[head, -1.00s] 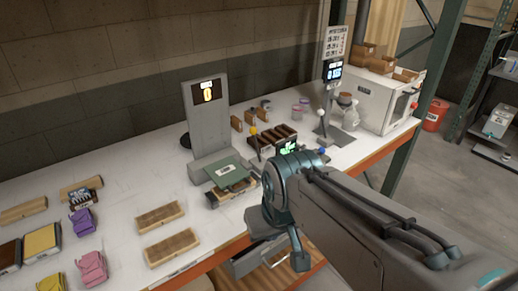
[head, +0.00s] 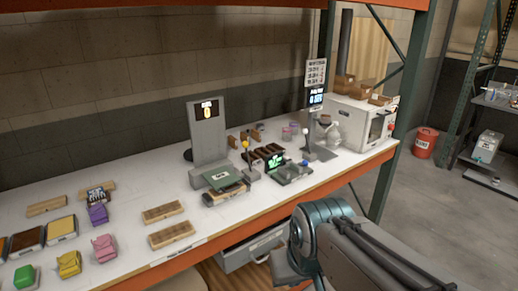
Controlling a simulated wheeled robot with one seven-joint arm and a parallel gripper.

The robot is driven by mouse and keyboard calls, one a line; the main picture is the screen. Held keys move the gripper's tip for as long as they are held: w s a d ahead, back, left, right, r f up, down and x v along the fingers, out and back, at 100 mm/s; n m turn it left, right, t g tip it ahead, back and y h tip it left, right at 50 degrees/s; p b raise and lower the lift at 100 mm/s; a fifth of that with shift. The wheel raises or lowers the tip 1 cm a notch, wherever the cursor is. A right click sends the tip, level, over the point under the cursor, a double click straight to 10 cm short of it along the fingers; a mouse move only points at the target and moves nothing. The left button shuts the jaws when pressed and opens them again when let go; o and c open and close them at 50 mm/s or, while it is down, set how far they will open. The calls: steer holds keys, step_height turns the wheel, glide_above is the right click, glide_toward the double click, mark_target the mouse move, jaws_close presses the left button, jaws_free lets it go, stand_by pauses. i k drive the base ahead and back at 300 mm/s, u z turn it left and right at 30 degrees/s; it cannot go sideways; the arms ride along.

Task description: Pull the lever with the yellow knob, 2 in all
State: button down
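The lever with the yellow knob (head: 245,144) stands upright beside a grey press-like station (head: 207,135) on the white bench. The station's upright panel carries a small black display (head: 207,111) with an orange figure that looks like 0. A green plate (head: 221,177) lies at the station's front, over a wood-and-dark block. My arm comes in from the lower right, with its teal joint below and right of the lever, well apart from it. My gripper is not in view; the bottom edge cuts off the end of the arm.
Right of the lever are dark blocks, a green-lit screen (head: 275,160), a blue-knobbed device (head: 304,162) and a stand with a blue display (head: 316,98). A white oven-like box (head: 352,125) is farther right. Wooden blocks and coloured bags fill the left. An orange beam edges the bench.

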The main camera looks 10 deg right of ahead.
mark_target(245, 145)
steer(key=z, duration=0.5)
steer(key=i, duration=1.5)
steer(key=u, duration=2.35)
steer(key=k, duration=1.05)
steer(key=z, duration=1.05)
